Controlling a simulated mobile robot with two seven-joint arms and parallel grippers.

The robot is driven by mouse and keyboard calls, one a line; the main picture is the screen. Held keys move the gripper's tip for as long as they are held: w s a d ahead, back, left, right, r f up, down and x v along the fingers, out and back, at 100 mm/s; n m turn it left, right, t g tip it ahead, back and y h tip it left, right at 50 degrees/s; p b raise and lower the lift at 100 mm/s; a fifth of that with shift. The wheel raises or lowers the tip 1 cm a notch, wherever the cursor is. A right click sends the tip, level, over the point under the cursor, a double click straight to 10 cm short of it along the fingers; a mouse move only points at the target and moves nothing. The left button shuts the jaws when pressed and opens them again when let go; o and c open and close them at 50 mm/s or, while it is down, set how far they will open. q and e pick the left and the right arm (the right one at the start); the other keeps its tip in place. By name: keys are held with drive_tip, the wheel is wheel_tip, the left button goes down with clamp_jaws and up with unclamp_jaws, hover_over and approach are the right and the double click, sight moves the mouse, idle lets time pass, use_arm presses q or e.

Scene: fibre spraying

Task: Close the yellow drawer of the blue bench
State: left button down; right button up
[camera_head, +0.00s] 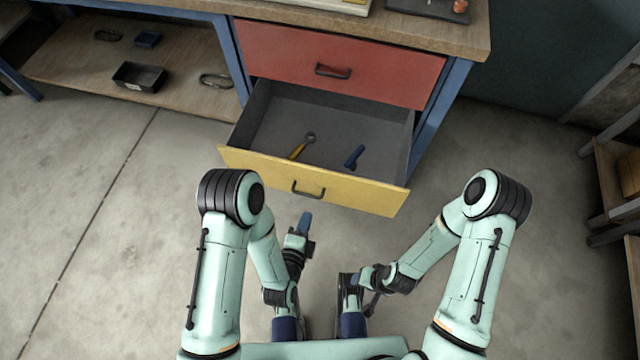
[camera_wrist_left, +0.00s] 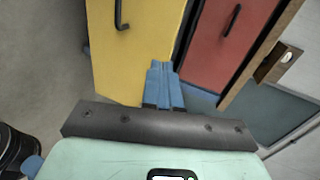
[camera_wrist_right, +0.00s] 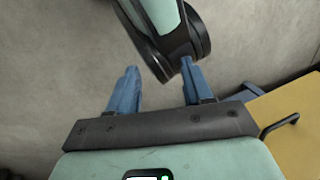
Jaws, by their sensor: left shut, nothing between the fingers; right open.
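The yellow drawer (camera_head: 312,184) of the blue bench is pulled far out below a shut red drawer (camera_head: 340,66). Its front has a dark handle (camera_head: 308,190). A yellow-handled tool (camera_head: 300,147) and a blue tool (camera_head: 354,157) lie in it. My left gripper (camera_head: 304,222) is shut and empty, in front of the yellow front and a little below the handle. In the left wrist view its blue fingers (camera_wrist_left: 162,82) are together before the yellow front (camera_wrist_left: 135,50). My right gripper is open and empty; its fingers (camera_wrist_right: 158,88) are apart over the floor, with the yellow front (camera_wrist_right: 292,125) at the right.
The wooden bench top (camera_head: 400,32) holds a few items at the back. A low shelf (camera_head: 75,65) at left bears a black tray (camera_head: 139,76) and small things. A wooden rack (camera_head: 615,180) stands at far right. The concrete floor (camera_head: 110,190) at left is clear.

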use_arm(q)
drive_tip(key=b, duration=0.2)
approach(322, 175)
drive_tip(key=x, duration=0.4)
drive_tip(key=shift+w+d+f, duration=0.15)
drive_tip(key=shift+w+f, duration=0.15)
drive_tip(key=shift+w+d, duration=0.3)
drive_tip(key=shift+w, duration=0.5)
use_arm(e)
drive_tip(key=shift+t+h, duration=0.3)
drive_tip(key=shift+t, duration=0.2)
drive_tip(key=shift+w+d+f, duration=0.3)
drive_tip(key=shift+w+f, duration=0.15)
drive_tip(key=shift+w, duration=0.15)
drive_tip(key=shift+w+d+f, duration=0.3)
drive_tip(key=shift+w+f, duration=0.2)
drive_tip(key=shift+w, duration=0.1)
drive_tip(key=shift+w+d+f, duration=0.3)
drive_tip(key=shift+w+f, duration=0.15)
drive_tip(key=shift+w, duration=0.15)
